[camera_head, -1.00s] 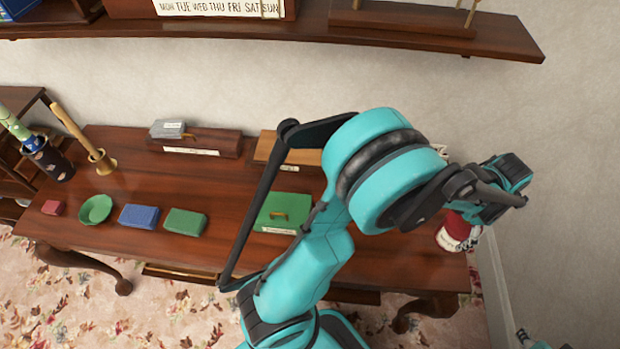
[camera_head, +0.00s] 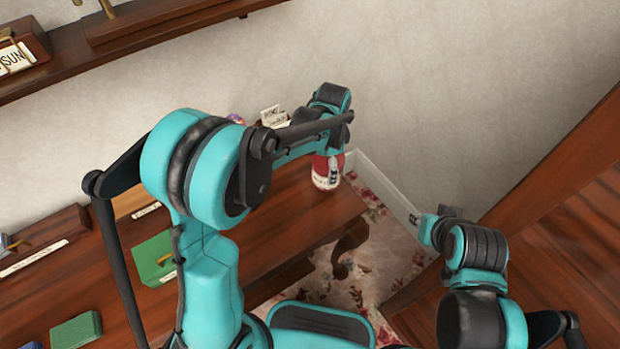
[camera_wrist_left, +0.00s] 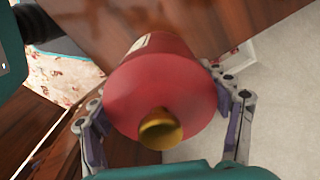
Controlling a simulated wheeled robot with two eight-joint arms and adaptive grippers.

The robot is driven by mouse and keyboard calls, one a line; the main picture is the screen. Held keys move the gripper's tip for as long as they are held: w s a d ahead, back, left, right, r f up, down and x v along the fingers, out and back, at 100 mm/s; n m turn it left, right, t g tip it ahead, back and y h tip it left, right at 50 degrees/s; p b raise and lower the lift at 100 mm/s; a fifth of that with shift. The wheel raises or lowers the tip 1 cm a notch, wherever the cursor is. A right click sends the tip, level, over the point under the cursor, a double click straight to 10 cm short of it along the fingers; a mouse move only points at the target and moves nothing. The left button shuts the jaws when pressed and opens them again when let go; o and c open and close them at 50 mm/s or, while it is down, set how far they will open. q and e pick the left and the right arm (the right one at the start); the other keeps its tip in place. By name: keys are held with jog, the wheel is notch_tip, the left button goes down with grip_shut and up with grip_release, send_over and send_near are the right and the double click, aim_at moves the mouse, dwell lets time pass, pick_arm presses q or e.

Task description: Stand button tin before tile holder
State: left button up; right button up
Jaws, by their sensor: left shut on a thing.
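The button tin, red with a pale label, shows in the head view (camera_head: 327,177) by the table's right end, partly covered by my wrist. In the left wrist view the tin (camera_wrist_left: 165,85) has its round red lid and brass knob towards the camera. My left gripper (camera_wrist_left: 165,118) is shut on it, with a finger on each side. I cannot tell whether its base touches the table. I cannot surely pick out the tile holder; a wooden holder with tiles (camera_head: 15,57) stands on the shelf at upper left. My right arm's end (camera_head: 440,222) shows, but its fingers cannot be made out.
The table (camera_head: 300,215) ends just right of the tin. White cards (camera_head: 273,117) stand at its back, partly behind my arm. A green box (camera_head: 155,258) and a green block (camera_head: 76,331) lie to the left. A wooden panel (camera_head: 540,190) rises at right.

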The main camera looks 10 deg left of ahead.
pick_arm(q)
jog(key=a+f, duration=0.2)
jog(key=a, duration=0.1)
jog(key=a+b, duration=0.1)
jog(key=shift+w+a+f, duration=0.1)
jog(key=shift+a+f, duration=0.05)
jog(key=shift+f, duration=0.25)
jog(key=shift+f+b, duration=0.9)
jog(key=shift+f, duration=1)
jog(key=shift+f, duration=0.2)
jog(key=o, duration=1.6)
jog(key=shift+o, duration=0.2)
